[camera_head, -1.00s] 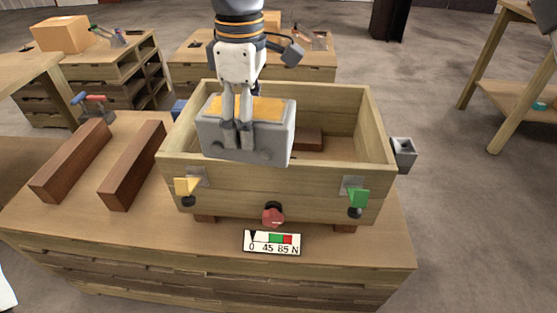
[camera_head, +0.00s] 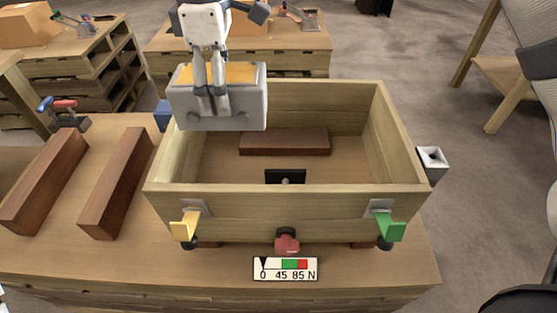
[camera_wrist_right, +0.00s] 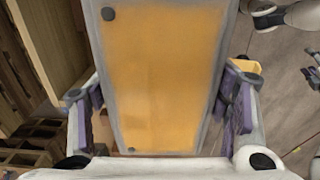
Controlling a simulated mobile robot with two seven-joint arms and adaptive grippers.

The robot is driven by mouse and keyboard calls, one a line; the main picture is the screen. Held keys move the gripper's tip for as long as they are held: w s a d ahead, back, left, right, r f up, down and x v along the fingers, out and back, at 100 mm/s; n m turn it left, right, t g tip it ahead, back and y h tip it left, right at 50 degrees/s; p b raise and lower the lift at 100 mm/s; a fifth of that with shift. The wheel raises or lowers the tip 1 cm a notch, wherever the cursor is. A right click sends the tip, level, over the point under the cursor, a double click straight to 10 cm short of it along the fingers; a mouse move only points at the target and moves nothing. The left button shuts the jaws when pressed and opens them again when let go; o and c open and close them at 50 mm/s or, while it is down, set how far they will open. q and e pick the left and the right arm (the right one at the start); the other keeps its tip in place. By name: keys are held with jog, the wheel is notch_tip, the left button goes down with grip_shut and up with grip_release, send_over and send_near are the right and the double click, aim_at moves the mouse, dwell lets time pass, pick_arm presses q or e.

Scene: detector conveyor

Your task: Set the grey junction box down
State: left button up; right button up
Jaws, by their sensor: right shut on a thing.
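The grey junction box (camera_head: 218,104) has a yellow-orange top panel. It hangs in the air in the head view, in front of the back left corner of the wooden crate (camera_head: 300,206) as seen from here. My right gripper (camera_head: 211,100) is shut on it from above. In the right wrist view the box's yellow panel (camera_wrist_right: 165,75) fills the space between the two purple-padded fingers. The box hides part of the crate's left and back walls. I cannot tell its exact height above the rim. My left gripper is not in view.
A dark red-brown block (camera_head: 284,142) and a small black bracket (camera_head: 285,177) lie inside the crate. A yellow latch (camera_head: 185,226), a green latch (camera_head: 388,227) and a force gauge (camera_head: 285,270) are at its front. Two long brown blocks, one here (camera_head: 117,183), lie left on the bench.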

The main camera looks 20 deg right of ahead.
jog(key=shift+w+f+b, duration=0.15)
jog(key=shift+w+f, duration=0.1)
jog(key=shift+f, duration=0.3)
jog(key=shift+w+f+b, duration=0.15)
jog(key=shift+w+f, duration=0.1)
jog(key=shift+f, duration=0.3)
jog(key=f, duration=0.1)
jog(key=f+b, duration=0.1)
jog(key=f, duration=0.2)
jog(key=shift+s+f+b, duration=0.3)
jog(key=shift+d+f, duration=0.1)
jog(key=shift+f, duration=0.1)
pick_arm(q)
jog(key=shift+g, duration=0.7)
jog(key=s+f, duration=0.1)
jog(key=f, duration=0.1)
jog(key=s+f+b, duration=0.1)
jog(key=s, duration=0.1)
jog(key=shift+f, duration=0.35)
pick_arm(e)
jog(key=w+d+f, duration=0.2)
jog(key=d+f, duration=1)
jog(key=d, duration=0.1)
jog(key=shift+w+d+f, duration=0.25)
jog(key=shift+d+f, duration=0.05)
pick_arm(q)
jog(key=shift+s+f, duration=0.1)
pick_arm(e)
jog(key=shift+f, duration=0.65)
